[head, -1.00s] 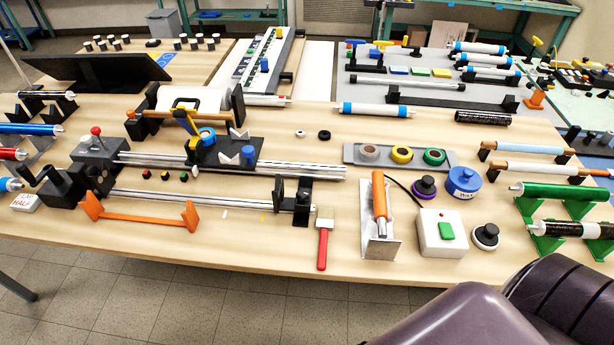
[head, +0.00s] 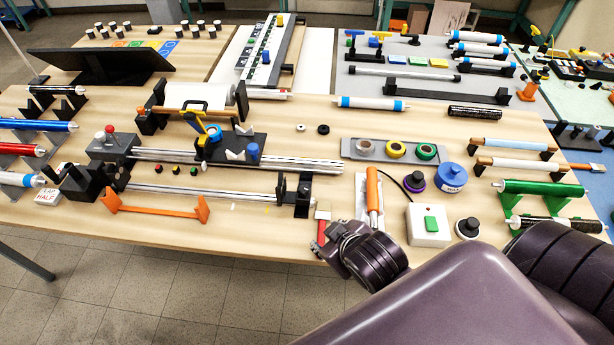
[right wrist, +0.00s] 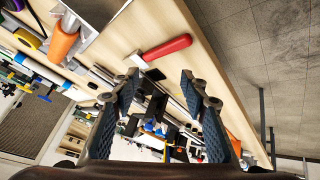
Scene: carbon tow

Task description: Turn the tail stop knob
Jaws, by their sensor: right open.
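The winding machine's tail stop is a dark upright plate on a black crosspiece (head: 303,193) at the right end of the twin silver rails (head: 240,161). I cannot make out its knob clearly. My right gripper (head: 324,243) reaches in from the lower right, at the table's front edge, in front of the tail stop and apart from it. In the right wrist view the right gripper (right wrist: 160,80) is open, its two fingers apart with nothing held between them. Rails and dark machine parts show beyond the fingers. My left gripper is not in view.
An orange-handled tool (head: 373,190) stands right of the tail stop, beside a white box with a green button (head: 432,224). An orange stand (head: 155,211) lies along the front rail. Floor is open before the table.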

